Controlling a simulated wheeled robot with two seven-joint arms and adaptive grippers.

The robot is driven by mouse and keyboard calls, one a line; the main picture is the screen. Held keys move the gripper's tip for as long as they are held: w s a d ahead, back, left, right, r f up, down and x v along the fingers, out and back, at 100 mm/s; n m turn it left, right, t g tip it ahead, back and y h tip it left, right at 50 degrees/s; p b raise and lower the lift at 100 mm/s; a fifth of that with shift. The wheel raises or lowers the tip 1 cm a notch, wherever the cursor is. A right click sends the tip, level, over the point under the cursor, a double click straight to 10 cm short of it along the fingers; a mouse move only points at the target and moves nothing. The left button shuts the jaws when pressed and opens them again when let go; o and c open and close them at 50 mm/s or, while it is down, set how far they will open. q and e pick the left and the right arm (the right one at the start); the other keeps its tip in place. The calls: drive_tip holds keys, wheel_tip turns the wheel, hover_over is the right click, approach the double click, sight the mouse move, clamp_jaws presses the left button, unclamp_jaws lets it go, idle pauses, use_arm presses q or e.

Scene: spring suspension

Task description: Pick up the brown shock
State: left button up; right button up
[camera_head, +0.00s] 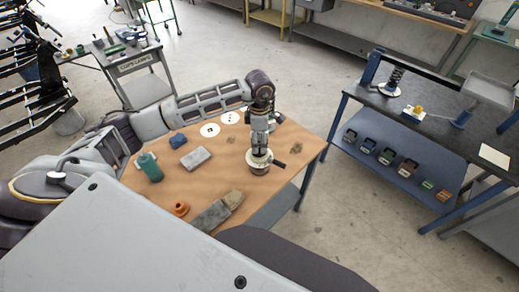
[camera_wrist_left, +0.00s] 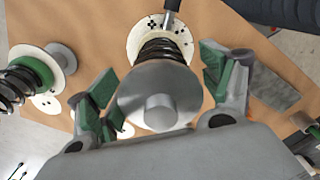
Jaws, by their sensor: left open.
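In the left wrist view a shock with a dark coil spring (camera_wrist_left: 162,50) and a grey cap (camera_wrist_left: 160,95) stands between the green-padded fingers of my left gripper (camera_wrist_left: 158,92). The fingers are open, one on each side of the shock; contact is not clear. A pale round plate (camera_wrist_left: 142,33) shows beneath the spring. In the head view my left gripper (camera_head: 260,152) points down over the table, above a pale round plate (camera_head: 258,168), and mostly hides the shock. The spring's brown tint is hard to judge. My right gripper is not in view.
Another dark spring (camera_wrist_left: 18,82) with a green ring stands at left in the wrist view. A black spring (camera_head: 395,78) stands on the right bench.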

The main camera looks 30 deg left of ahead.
use_arm(q)
drive_tip(key=shift+f, duration=0.7)
drive_tip(key=shift+c, duration=0.2)
clamp_jaws()
drive_tip(key=shift+r, duration=0.1)
